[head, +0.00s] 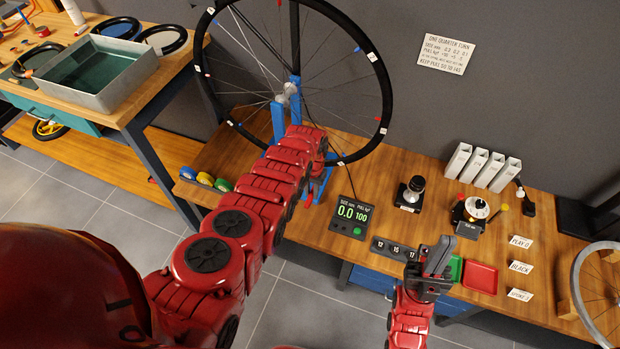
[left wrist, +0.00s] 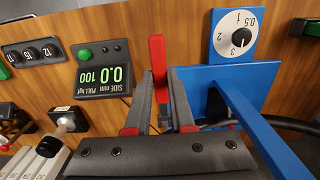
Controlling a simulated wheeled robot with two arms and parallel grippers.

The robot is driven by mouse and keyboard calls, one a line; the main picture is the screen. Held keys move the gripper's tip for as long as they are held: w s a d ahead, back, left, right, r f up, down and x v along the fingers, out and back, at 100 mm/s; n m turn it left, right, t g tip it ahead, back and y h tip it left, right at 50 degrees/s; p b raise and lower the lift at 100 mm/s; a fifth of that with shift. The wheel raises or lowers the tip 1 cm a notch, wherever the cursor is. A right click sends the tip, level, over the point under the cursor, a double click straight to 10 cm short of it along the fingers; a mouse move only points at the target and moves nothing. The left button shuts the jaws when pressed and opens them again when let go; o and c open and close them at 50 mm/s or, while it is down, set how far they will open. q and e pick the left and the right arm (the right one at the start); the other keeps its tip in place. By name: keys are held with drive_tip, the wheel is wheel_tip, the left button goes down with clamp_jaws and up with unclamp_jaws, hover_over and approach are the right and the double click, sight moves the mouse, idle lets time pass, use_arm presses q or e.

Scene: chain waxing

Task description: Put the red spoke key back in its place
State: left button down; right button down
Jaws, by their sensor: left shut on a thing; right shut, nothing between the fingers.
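The red spoke key (left wrist: 157,60) shows in the left wrist view as a narrow red bar standing out between the fingertips. My left gripper (left wrist: 160,95) is shut on it, above the bench between the green-lit display and the blue stand. In the head view my left arm's red links hide most of that gripper and the key. Blue, yellow and green round tools (head: 205,180) sit in a row at the bench's left front edge. I cannot make out an empty place for the red one. My right gripper (head: 437,262) is shut and empty, above the front edge near the trays.
The wheel (head: 385,110) stands in the blue truing stand (head: 279,122). The display (head: 349,216) reads 0.0 and 100. A numbered block (head: 394,250), a red tray (head: 481,279) and a green tray (head: 456,268) lie along the front. The wood between the display and black-handled tool is clear.

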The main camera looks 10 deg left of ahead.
use_arm(q)
hover_over(314, 229)
wheel_tip(314, 229, down, 6)
wheel_tip(314, 229, down, 8)
drive_tip(key=b, duration=0.7)
drive_tip(key=shift+f+b, duration=0.15)
drive_tip(key=shift+b, duration=0.2)
drive_tip(key=c, duration=0.7)
unclamp_jaws()
